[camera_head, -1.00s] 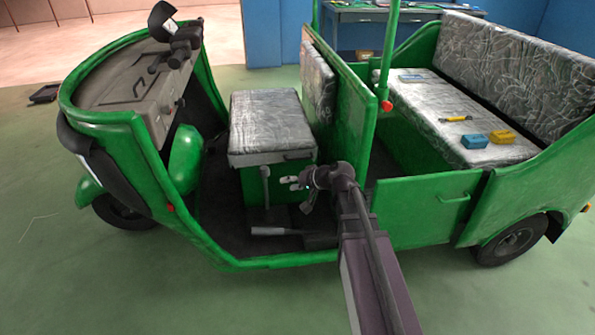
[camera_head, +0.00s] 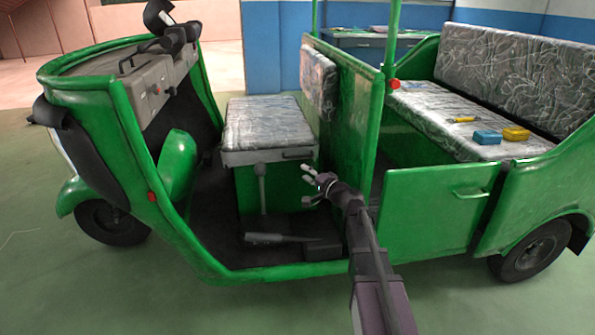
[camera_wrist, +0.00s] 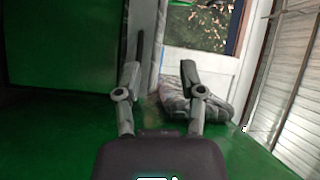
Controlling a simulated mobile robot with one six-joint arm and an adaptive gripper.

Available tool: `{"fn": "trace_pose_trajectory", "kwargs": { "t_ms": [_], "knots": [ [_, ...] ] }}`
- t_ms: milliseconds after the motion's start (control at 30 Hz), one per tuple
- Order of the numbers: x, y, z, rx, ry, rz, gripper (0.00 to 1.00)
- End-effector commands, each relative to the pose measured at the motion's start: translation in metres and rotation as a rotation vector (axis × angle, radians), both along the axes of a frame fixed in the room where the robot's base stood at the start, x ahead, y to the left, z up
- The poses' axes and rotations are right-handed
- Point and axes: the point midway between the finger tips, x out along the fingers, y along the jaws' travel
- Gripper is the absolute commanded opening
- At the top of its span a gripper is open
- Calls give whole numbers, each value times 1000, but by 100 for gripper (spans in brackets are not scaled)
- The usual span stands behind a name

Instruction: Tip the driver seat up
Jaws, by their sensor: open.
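The driver seat (camera_head: 266,125) is a patterned grey cushion on a grey base, lying flat on a green box in the front of the green rickshaw. A dark handle (camera_head: 298,154) sits on the base's near edge, toward the right. My gripper (camera_head: 307,184) is open and empty, just below and right of that edge in the head view, with no visible contact with the seat. In the wrist view its two fingers (camera_wrist: 160,74) are spread apart with nothing held between them. I cannot clearly make out the seat in the wrist view.
A green partition (camera_head: 345,115) stands right of the seat. A lever (camera_head: 262,188) stands before the seat box, and another (camera_head: 277,239) lies low on the rickshaw floor. The rear bench (camera_head: 450,118) holds a yellow-handled tool, a blue box and a yellow box.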

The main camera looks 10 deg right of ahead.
Motion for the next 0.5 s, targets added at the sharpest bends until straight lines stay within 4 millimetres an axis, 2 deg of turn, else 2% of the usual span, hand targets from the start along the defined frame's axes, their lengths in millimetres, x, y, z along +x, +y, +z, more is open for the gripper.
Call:
{"fn": "trace_pose_trajectory", "kwargs": {
  "t_ms": [33,100,300,500],
  "knots": [
    [7,-7,-17,27,-7,-20,51],
    [13,-15,-24,66,-16,-49,51],
    [26,-36,-40,158,-34,-116,51],
    [32,-47,-46,203,-40,-150,51]
  ]
}}
